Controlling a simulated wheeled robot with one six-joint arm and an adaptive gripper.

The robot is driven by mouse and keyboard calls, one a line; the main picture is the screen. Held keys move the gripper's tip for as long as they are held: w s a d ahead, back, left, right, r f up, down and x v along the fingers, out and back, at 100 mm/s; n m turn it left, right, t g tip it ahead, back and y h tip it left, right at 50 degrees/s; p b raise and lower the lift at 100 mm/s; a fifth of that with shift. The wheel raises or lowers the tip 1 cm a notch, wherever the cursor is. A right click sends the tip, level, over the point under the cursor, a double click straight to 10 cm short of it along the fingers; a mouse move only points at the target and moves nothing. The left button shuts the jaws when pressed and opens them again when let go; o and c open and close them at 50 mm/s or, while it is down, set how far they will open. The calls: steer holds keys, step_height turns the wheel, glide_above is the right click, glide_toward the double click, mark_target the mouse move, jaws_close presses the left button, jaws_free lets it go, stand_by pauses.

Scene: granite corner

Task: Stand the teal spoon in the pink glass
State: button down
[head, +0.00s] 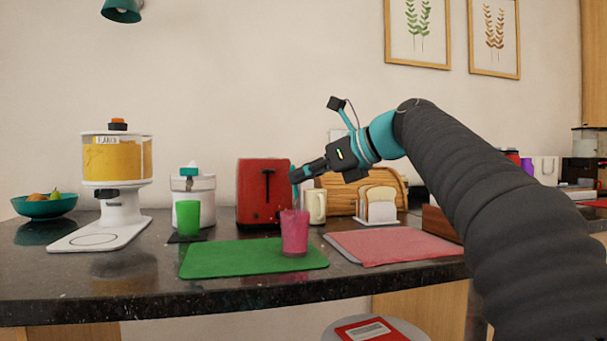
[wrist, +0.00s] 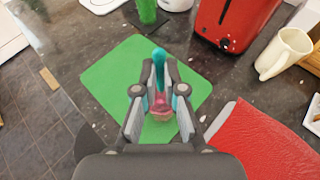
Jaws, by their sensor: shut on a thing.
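The pink glass (head: 294,232) stands upright on the right part of the green mat (head: 225,260). My gripper (head: 300,174) is shut on the teal spoon (head: 295,190) just above the glass. The spoon hangs down, and its lower part appears to reach into the glass mouth. In the wrist view, the teal spoon (wrist: 159,60) is between the fingers, with the pink glass (wrist: 160,113) behind and below them. The fingers hide part of the spoon and glass, so I cannot tell how deep the spoon sits.
A green glass (head: 187,217) stands behind the mat on the left. The red toaster (head: 263,190) and a cream mug (head: 315,206) stand behind the pink glass. A red mat (head: 395,246) lies to the right. The green mat's left part is clear.

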steer(key=c, duration=1.2)
jaws_free()
steer(key=v, duration=1.2)
steer(key=s+d+f+n+h, duration=0.2)
steer(key=s+f+n+h, duration=0.2)
steer(key=s+f+n, duration=0.4)
steer(key=s+d+f+n+g+h+p, duration=0.1)
steer(key=s+f+n, duration=0.7)
steer(key=f, duration=1.3)
steer(key=s+d+f+n+h, duration=0.3)
steer(key=s+f+n+h, duration=0.3)
steer(key=f, duration=0.8)
steer(key=shift+s+d+f+n+g+h+p, duration=0.25)
steer(key=shift+s+f+n+g+h+p, duration=0.1)
steer(key=shift+s+n, duration=0.7)
